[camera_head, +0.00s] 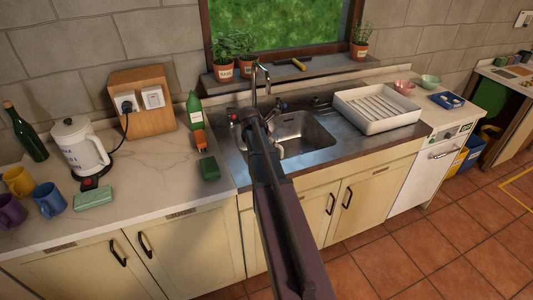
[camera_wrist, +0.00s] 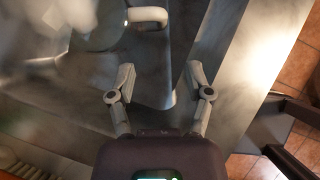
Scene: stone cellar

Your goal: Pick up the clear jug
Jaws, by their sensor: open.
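I cannot make out the clear jug in the head view. In the wrist view, a pale, partly see-through rounded shape with a light curved handle (camera_wrist: 147,15) is at the upper left, cut off by the top edge; it may be the jug. My gripper (camera_wrist: 160,72) is open, its two fingers apart with nothing between them. The handle is beyond the fingertips, slightly left of the middle. In the head view, my arm reaches over the front of the sink (camera_head: 322,132) and largely hides the gripper.
A white dish rack (camera_head: 345,108) stands right of the sink. A tap (camera_head: 267,80) rises behind it. A green bottle (camera_head: 194,108), an orange brush (camera_head: 200,139) and a green sponge (camera_head: 209,168) are to its left. A white kettle (camera_head: 78,148) and mugs stand farther left.

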